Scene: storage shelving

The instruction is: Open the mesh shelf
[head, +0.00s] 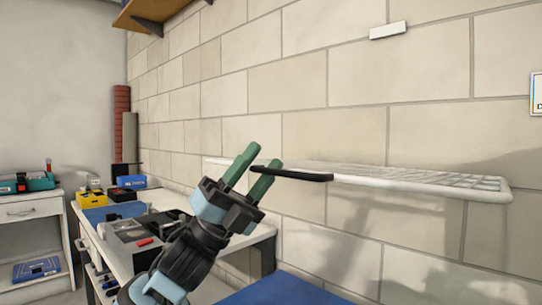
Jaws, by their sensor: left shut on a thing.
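The mesh shelf (420,184) is a white wire panel at the right. It stands out from the block wall and lies roughly level, seen almost edge-on. A black handle (300,174) is on its front edge, towards the left end. My left gripper (254,168), with green fingers, reaches up from below and is shut on the handle; the fingers cover the handle's left end. My right gripper is not in view.
A white workbench (262,232) with tools and boxes stands along the wall at the left. A drawer cabinet (35,212) is at the far left. A blue surface (282,292) lies below the shelf. A wooden wall shelf (165,8) hangs high up.

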